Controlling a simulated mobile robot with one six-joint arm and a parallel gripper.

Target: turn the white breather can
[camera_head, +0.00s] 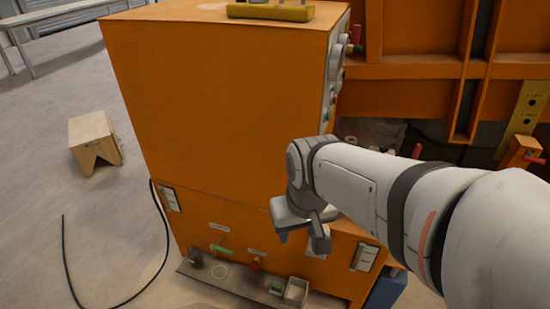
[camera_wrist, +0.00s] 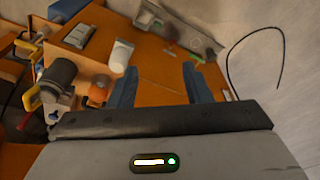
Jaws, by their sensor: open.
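The white breather can (camera_wrist: 121,54) is a small pale cylinder on the orange cabinet in the wrist view. It is just past the tip of the left finger, left of the gap between the fingers. In the head view the can (camera_head: 320,243) shows low on the cabinet front, partly hidden by my gripper (camera_head: 303,226). In the wrist view my gripper (camera_wrist: 160,69) is open, with bare orange surface between its fingers. Whether a finger touches the can is unclear.
A narrow shelf (camera_head: 222,283) with small parts runs along the cabinet's foot. A louvred plate (camera_head: 365,257) is right of the can. In the wrist view a black cylinder (camera_wrist: 60,76) and an orange knob (camera_wrist: 98,93) stand at left. A black cable (camera_head: 66,255) lies on the floor.

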